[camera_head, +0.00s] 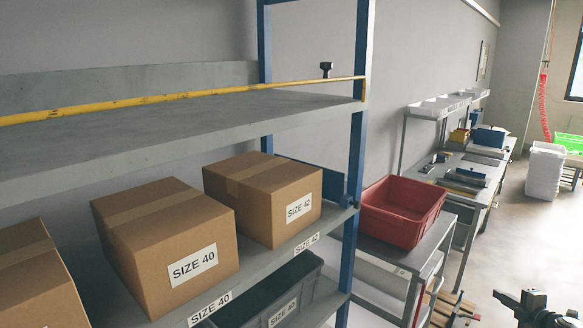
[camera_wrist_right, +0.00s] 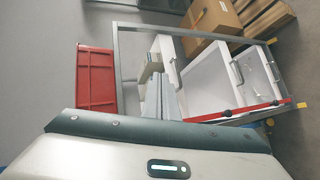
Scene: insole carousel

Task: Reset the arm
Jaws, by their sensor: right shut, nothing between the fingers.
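My right gripper (camera_head: 507,299) is at the bottom right corner of the head view, over the open floor. It is shut and empty, and apart from the shelf and the tables. In the right wrist view its fingers (camera_wrist_right: 162,96) point away from the wrist, with nothing held between them. My left gripper is not in view.
A blue-post shelf (camera_head: 355,160) on the left holds a SIZE 42 box (camera_head: 265,200), a SIZE 40 box (camera_head: 165,245) and grey bins below. A red bin (camera_head: 402,210) stands on a small metal table (camera_head: 436,250). A workbench (camera_head: 480,180) stands behind.

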